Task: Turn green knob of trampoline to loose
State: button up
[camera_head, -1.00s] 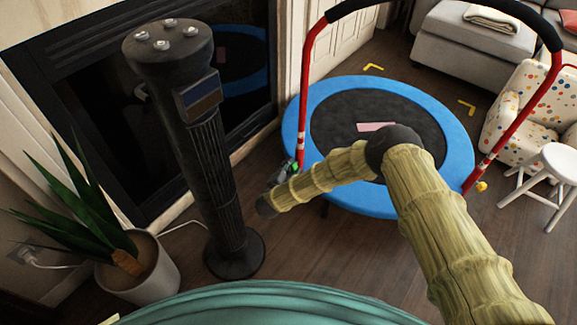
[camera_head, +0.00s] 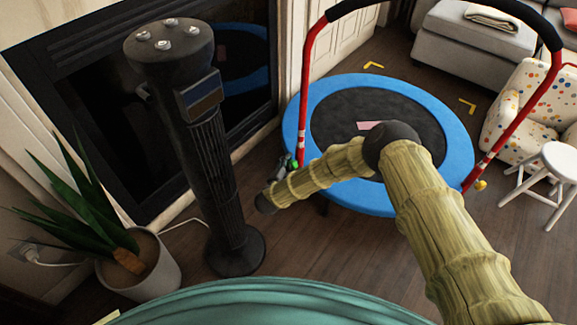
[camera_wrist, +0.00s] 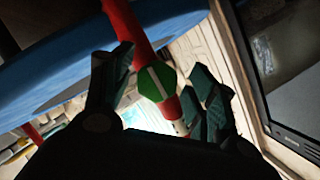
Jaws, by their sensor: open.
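The trampoline (camera_head: 320,85) has a blue rim, a black mat and red handle posts. The green knob (camera_wrist: 157,82) shows in the wrist view on a red post, with a pale diagonal bar across its face. In the head view the green knob (camera_head: 295,163) is a small spot at the left post's foot, beside my gripper (camera_head: 287,168). In the wrist view my gripper (camera_wrist: 155,80) is open, with one dark finger on each side of the knob. I cannot tell whether either finger touches it. A yellow knob (camera_head: 481,185) is on the right post.
A black tower fan (camera_head: 210,170) stands close to the left of my arm. A potted plant (camera_head: 140,265) is at the lower left. A dark fireplace (camera_head: 90,110) is behind them. A white stool (camera_head: 562,160) and a spotted armchair (camera_head: 515,125) are at the right.

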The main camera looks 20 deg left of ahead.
jog(key=shift+s, duration=0.1)
jog(key=v, duration=1.1)
jog(key=shift+s, duration=0.35)
jog(key=shift+r, duration=0.1)
jog(key=s+d+f+n+g+y, duration=0.1)
jog(key=s+d+f+n+g, duration=0.2)
jog(key=d, duration=0.5)
jog(key=s+d+f+n+g+y, duration=0.1)
jog(key=s+d+f+n+g, duration=0.15)
jog(key=s+d, duration=0.4)
jog(key=s+d+f+n+g+y, duration=0.1)
jog(key=s+d+f+n+g, duration=0.15)
jog(key=d, duration=0.65)
jog(key=s+d+r+n+g+h, duration=0.1)
jog(key=s+d+r+g, duration=0.2)
jog(key=s+d, duration=0.85)
jog(key=s+d+r+n+g+h, duration=0.1)
jog(key=s+d+r+g, duration=0.25)
jog(key=s+d, duration=0.85)
notch_tip(320, 180, up, 25)
jog(key=s+a+p, duration=0.1)
jog(key=p, duration=2.5)
jog(key=shift+r, duration=0.1)
